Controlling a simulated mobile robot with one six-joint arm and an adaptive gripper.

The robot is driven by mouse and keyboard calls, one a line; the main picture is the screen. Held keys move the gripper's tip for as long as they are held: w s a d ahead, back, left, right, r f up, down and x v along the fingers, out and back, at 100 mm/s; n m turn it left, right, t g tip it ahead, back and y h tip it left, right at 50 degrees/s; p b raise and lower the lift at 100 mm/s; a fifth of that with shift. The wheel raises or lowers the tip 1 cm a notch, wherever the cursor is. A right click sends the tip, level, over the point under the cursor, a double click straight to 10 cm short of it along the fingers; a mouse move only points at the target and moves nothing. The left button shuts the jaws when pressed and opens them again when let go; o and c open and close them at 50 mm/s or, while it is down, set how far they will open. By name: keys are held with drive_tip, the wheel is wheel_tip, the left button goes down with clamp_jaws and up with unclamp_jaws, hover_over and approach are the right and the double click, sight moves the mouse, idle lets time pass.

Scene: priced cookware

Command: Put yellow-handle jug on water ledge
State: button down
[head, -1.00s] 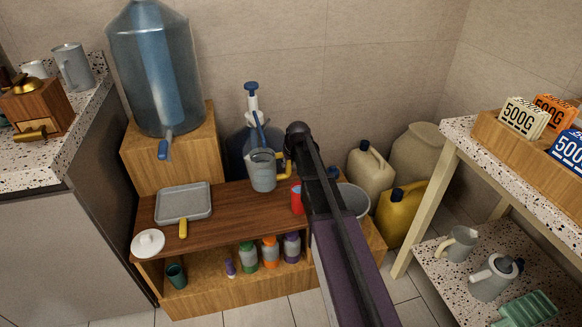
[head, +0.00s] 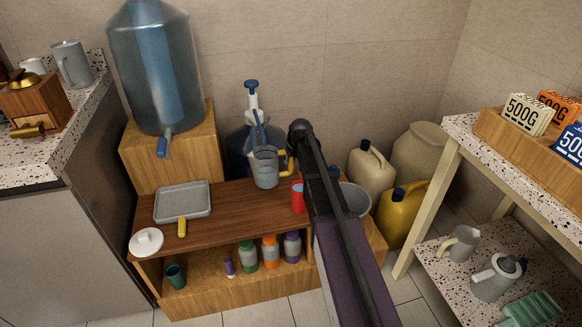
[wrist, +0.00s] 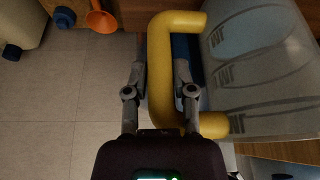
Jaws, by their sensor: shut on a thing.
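The yellow-handle jug (head: 265,169) is a grey, see-through measuring jug, upright or nearly so, in front of the back edge of the brown wooden ledge (head: 240,212). Whether its base touches the ledge I cannot tell. In the wrist view its grey body (wrist: 265,75) fills the right side, with markings on it. My gripper (wrist: 163,75) is shut on the yellow handle (wrist: 160,60), one finger on each side. In the head view my arm mostly hides the gripper.
A grey pan (head: 183,202) with a yellow handle and a white lid (head: 146,242) lie on the ledge's left part. A red cup (head: 298,197) stands close to the jug's right. A big water bottle (head: 152,70) stands behind left. The ledge's middle is clear.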

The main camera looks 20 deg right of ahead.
drive_tip(key=shift+f+b, duration=0.75)
drive_tip(key=shift+f, duration=0.35)
drive_tip(key=shift+c, duration=2.2)
unclamp_jaws()
drive_tip(key=p+v, duration=1.1)
drive_tip(key=v, duration=0.1)
drive_tip(key=s+a+g, duration=0.2)
drive_tip(key=s+a, duration=0.2)
drive_tip(key=s, duration=0.9)
drive_tip(key=s+a+f+m+g, duration=0.1)
drive_tip(key=s+a+g, duration=0.1)
drive_tip(key=s, duration=1.1)
drive_tip(key=shift+s+a+m+g+h, duration=0.3)
drive_tip(key=shift+s+a+h, duration=0.1)
drive_tip(key=shift+a, duration=0.45)
drive_tip(key=shift+f, duration=0.1)
